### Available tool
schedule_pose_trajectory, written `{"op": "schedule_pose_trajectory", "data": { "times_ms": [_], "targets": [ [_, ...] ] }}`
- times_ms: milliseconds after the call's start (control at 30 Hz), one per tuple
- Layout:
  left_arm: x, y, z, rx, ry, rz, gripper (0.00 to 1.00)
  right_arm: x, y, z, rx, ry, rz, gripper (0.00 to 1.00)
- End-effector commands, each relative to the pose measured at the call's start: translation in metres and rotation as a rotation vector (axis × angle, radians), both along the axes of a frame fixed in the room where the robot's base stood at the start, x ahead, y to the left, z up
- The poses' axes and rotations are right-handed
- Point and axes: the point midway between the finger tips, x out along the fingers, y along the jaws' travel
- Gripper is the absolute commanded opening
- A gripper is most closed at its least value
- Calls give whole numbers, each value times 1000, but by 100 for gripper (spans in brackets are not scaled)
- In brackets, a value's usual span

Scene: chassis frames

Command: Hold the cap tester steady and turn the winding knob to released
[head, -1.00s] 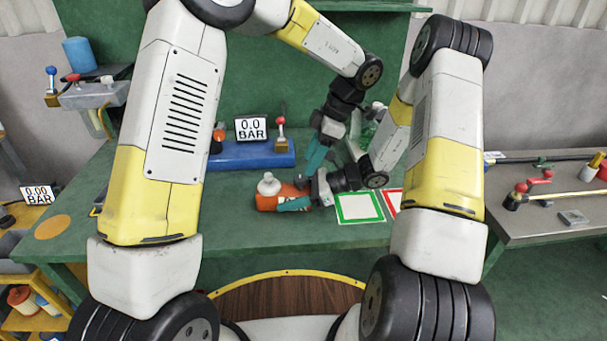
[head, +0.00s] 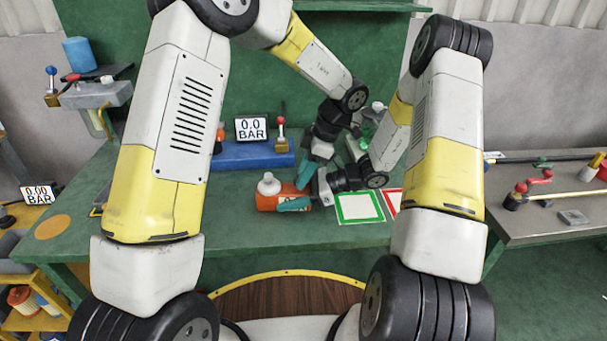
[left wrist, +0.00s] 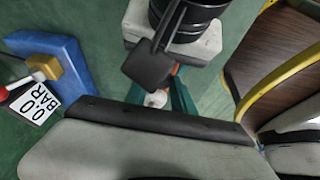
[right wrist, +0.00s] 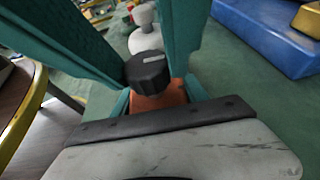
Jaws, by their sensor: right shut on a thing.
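The cap tester (head: 270,202) is an orange body with a white rounded end, lying on the green bench. My right gripper (head: 296,202) is shut on its body from the right. In the right wrist view, the winding knob (right wrist: 148,72) is black with a pale mark line on top. The white end (right wrist: 143,40) shows beyond it. My left gripper (head: 303,183) reaches down from above, open, with its teal fingers on either side of the knob. I cannot tell whether they touch it. In the left wrist view, my right arm's dark wrist parts hide most of the tester.
A blue block (head: 240,157) behind carries a display (head: 252,129) reading 0.0 BAR and a red-tipped lever (head: 280,122). A green-framed mat (head: 359,206) and a red-framed one (head: 395,199) lie to the right.

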Motion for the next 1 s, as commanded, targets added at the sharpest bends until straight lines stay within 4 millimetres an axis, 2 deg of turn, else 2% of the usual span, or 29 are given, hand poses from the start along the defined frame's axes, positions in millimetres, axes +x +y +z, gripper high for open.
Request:
{"op": "schedule_pose_trajectory", "data": {
  "times_ms": [367, 1000],
  "targets": [
    [1, 0, 0, 0, 1, 63, 0, 0, 0, 1, 1, -1, 0, 0],
    [5, 0, 0, -1, 1, 464, 0, 0, 0, 0, 1, -1, 1, 0]
  ]
}}
